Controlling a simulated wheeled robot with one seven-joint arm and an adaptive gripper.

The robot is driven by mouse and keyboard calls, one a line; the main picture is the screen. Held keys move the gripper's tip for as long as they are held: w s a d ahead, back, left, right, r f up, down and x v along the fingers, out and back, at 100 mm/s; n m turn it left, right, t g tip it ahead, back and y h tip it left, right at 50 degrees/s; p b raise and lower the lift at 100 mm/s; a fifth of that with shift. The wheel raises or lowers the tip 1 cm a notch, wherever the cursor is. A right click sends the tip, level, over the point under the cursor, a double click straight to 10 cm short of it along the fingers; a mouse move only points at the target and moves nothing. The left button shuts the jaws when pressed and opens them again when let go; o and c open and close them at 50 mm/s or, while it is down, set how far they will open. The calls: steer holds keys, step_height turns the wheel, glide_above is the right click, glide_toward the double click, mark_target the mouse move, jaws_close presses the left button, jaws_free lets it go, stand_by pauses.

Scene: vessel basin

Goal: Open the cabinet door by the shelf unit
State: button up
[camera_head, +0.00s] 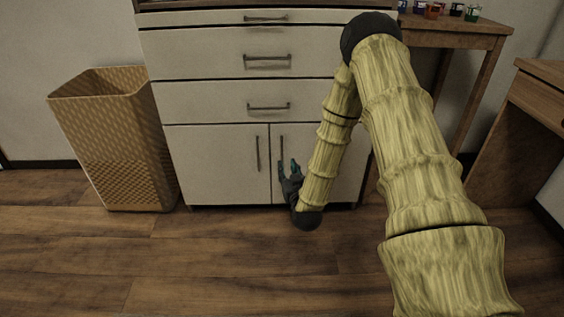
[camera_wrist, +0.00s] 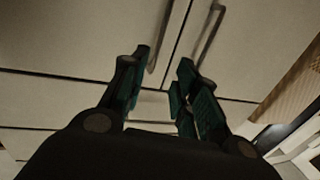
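A white cabinet (camera_head: 212,158) has two doors under its drawers, both shut. The left door's upright bar handle (camera_head: 257,153) and the right door's handle (camera_head: 282,146) flank the centre seam. My gripper (camera_head: 288,168) is low in front of the right door, by its handle's lower end. In the wrist view my gripper (camera_wrist: 165,62) is open, with dark green finger pads. There the right door's handle (camera_wrist: 158,40) shows close to the left finger, and the left door's handle (camera_wrist: 210,38) lies beyond the right finger. I cannot tell whether a finger touches the handle.
Shut drawers (camera_head: 200,54) with horizontal handles sit above the doors. A tan woven basket (camera_head: 120,140) stands left of the cabinet. A wooden table (camera_head: 455,30) with small jars and a wooden desk (camera_head: 535,110) stand right. The wooden floor (camera_head: 200,255) in front is clear.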

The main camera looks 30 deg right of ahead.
mark_target(282, 152)
steer(key=b+x, duration=0.2)
steer(key=x, duration=0.2)
steer(key=b+x, duration=0.2)
steer(key=x, duration=0.3)
steer(key=shift+w+d, duration=0.15)
steer(key=shift+d, duration=0.2)
steer(key=shift+b+x, duration=0.5)
steer(key=shift+x, duration=0.3)
steer(key=shift+r, duration=0.1)
jaws_close()
